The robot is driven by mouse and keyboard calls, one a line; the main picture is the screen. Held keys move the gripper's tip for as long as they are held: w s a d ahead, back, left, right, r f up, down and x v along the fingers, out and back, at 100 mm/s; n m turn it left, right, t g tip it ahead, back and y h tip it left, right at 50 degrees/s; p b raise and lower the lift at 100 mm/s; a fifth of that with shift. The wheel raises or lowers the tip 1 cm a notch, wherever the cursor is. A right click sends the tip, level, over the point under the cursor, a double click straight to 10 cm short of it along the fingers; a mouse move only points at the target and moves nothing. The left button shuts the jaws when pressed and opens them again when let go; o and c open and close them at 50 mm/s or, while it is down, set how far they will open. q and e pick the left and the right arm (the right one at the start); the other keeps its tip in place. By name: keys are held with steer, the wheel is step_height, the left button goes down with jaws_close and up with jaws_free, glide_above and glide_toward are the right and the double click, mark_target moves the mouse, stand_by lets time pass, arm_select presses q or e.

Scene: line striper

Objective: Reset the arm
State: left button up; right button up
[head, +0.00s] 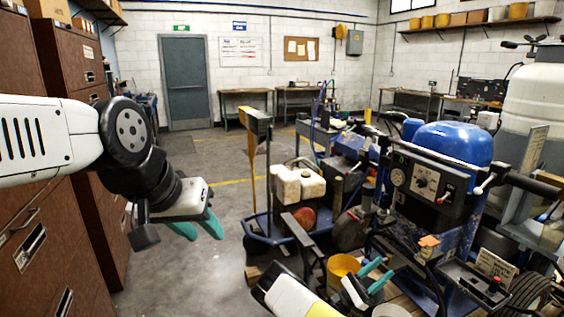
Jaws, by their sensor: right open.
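My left arm reaches in from the left past the brown cabinets, and my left gripper (205,236) hangs over the grey floor. Its two teal fingers point down and stand apart, with nothing seen between them. My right gripper (380,273) is low at the bottom centre, in front of the line striper machine. Its teal fingers are apart, and no held object shows. The line striper (440,185) has a blue tank, a dial panel and dark handlebars, and stands at the right.
Brown drawer cabinets (50,225) stand close along the left. A blue-framed cart (262,232) with a white tank and a yellow bucket (342,266) are near the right gripper. A large white tank (535,100) stands at the right. Open floor runs towards the grey door (188,82).

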steer(key=s+d+r+m+g+y, duration=0.4)
steer(key=s+r+m+g+y, duration=0.55)
steer(key=m+g+y, duration=0.4)
steer(key=s+a+r+m+t+y, duration=0.2)
steer(key=s+a+r+t+y, duration=0.5)
steer(key=a+r, duration=0.3)
steer(key=s+a+r+m+t+y, duration=0.3)
steer(key=s+a+r+t+y, duration=0.4)
steer(key=a+r, duration=0.4)
step_height(320, 180, up, 4)
steer(key=shift+s+f+y, duration=0.1)
steer(key=shift+s+y, duration=0.25)
steer(key=shift+s, duration=0.55)
steer(key=shift+a, duration=0.1)
